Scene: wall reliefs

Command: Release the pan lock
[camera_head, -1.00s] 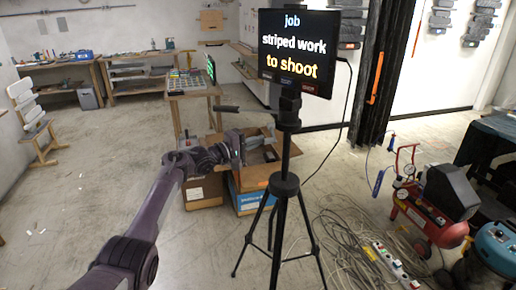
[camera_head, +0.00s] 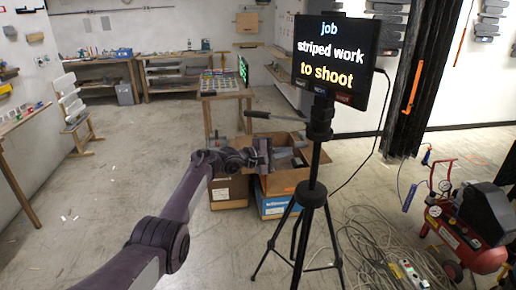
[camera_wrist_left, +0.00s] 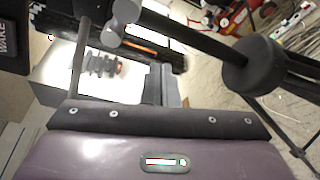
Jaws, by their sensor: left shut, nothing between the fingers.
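A black tripod (camera_head: 313,194) carries a screen (camera_head: 335,62) reading "job striped work to shoot". A pan handle (camera_head: 257,114) sticks out left from the tripod head (camera_head: 319,122) below the screen. The tripod also shows in the left wrist view as a dark post with a round collar (camera_wrist_left: 252,66). I cannot clearly make out which part is the pan lock. My left gripper (camera_head: 285,155) is shut and empty, just left of the tripod column and below the handle. Contact with the tripod cannot be told. My right gripper is out of view.
Open cardboard boxes (camera_head: 229,190) stand on the floor behind my left gripper. A red compressor (camera_head: 466,238), loose cables and a power strip (camera_head: 410,276) lie to the right. A small table (camera_head: 225,94) stands behind. The floor at left is mostly clear.

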